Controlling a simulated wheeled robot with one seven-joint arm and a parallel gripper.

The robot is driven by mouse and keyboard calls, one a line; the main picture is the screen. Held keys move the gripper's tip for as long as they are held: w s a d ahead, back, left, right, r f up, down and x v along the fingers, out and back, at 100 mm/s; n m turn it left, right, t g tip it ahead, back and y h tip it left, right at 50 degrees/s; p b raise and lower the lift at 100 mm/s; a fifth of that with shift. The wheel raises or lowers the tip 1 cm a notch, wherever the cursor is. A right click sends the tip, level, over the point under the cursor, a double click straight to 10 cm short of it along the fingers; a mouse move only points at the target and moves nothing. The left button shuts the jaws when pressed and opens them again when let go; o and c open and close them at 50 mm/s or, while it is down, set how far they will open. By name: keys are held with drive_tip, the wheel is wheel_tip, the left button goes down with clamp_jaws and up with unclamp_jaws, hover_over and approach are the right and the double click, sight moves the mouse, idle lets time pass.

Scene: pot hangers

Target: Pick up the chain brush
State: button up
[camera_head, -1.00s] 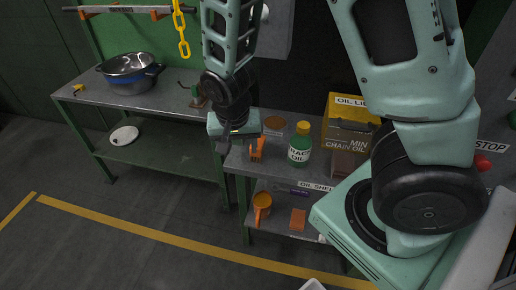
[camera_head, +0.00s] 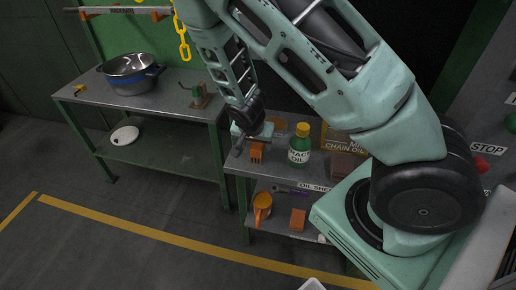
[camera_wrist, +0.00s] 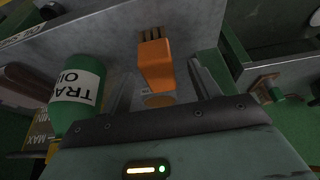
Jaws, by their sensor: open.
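The chain brush (camera_head: 257,151) looks like an orange block with dark bristles. It is on the upper oil shelf (camera_head: 239,165), left of the green bottle. In the wrist view the brush (camera_wrist: 157,63) is near the centre, bristles toward the top of the picture. My gripper (camera_wrist: 160,76) is open, with one finger on each side of the brush in that view. In the head view my gripper (camera_head: 250,138) is right at the brush and overlaps its upper part. I cannot tell whether the fingers touch it.
The green bottle (camera_head: 299,149) stands close right of the brush, with a yellow oil box (camera_head: 340,139) behind. The left bench holds a metal bowl (camera_head: 130,72) and a small stand (camera_head: 199,97).

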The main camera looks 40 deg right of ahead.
sight(257, 145)
drive_tip(key=shift+p+x, duration=0.8)
drive_tip(key=shift+x, duration=1.6)
drive_tip(key=shift+d, duration=0.15)
drive_tip(key=shift+c, duration=0.3)
drive_tip(key=c, duration=1.1)
wheel_tip(257, 145, up, 10)
drive_tip(key=p, duration=0.7)
drive_tip(key=shift+o, duration=1)
